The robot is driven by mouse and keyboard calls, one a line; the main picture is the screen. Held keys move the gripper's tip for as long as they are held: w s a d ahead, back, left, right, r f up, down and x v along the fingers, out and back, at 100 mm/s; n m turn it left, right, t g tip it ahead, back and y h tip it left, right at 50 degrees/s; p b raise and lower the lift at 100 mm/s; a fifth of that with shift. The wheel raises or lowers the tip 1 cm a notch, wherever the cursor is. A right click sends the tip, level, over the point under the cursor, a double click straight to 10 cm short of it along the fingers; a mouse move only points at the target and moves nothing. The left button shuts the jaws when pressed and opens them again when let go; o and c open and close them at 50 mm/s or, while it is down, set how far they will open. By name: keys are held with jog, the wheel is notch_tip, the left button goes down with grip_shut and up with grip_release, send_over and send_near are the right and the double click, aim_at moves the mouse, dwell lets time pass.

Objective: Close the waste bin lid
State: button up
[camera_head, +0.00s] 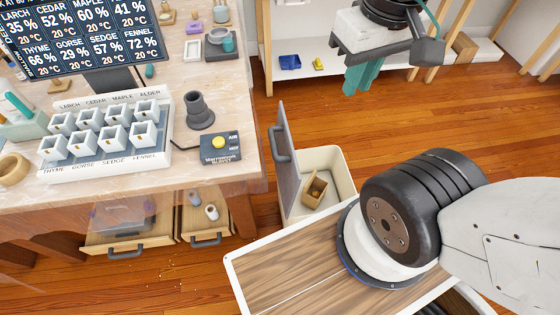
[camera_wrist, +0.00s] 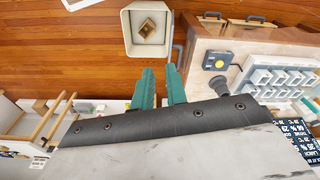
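The waste bin (camera_head: 335,163) is a cream open-topped box on the floor, right of the workbench. Its grey lid (camera_head: 287,165) stands upright along the bin's left side, with a dark handle (camera_head: 280,145) on its outer face. A small brown box (camera_head: 315,189) lies inside the bin. The bin (camera_wrist: 129,32) is at the top of the wrist view, with the lid seen edge-on at its right side. My gripper (camera_head: 358,88) is above and beyond the bin, apart from the lid. In the wrist view my gripper (camera_wrist: 160,69) shows two teal fingers with an empty gap between them.
The workbench (camera_head: 235,165) is left of the bin, with two drawers (camera_head: 127,240) pulled open. A button box (camera_head: 220,147) and a rack of white cups (camera_head: 105,140) stand on it. A white shelf (camera_head: 300,82) is at the back. Open wood floor lies right of the bin.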

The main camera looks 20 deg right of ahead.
jog(key=shift+w+a+f, duration=0.1)
jog(key=shift+a+f, duration=0.05)
jog(key=shift+f, duration=0.15)
grip_shut()
jog(key=w+a+f+h, duration=0.1)
jog(key=w+a+f, duration=0.2)
jog(key=w+f, duration=0.4)
jog(key=w+a+f+m+g+h, duration=0.1)
jog(key=w+a+f, duration=0.2)
jog(key=w+f, duration=0.4)
jog(key=w+a+f+m+g, duration=0.1)
jog(key=w+a+f, duration=0.3)
jog(key=w+f, duration=0.3)
jog(key=shift+w+a+f+h, duration=0.1)
jog(key=shift+w+f+h, duration=0.1)
jog(key=shift+f, duration=0.95)
jog(key=shift+w+f+h, duration=0.1)
jog(key=shift+f+h, duration=0.1)
jog(key=shift+f, duration=0.9)
jog(key=shift+m, duration=0.4)
jog(key=shift+w+f, duration=0.1)
jog(key=shift+f, duration=0.15)
jog(key=x, duration=0.9)
jog(key=shift+f, duration=0.25)
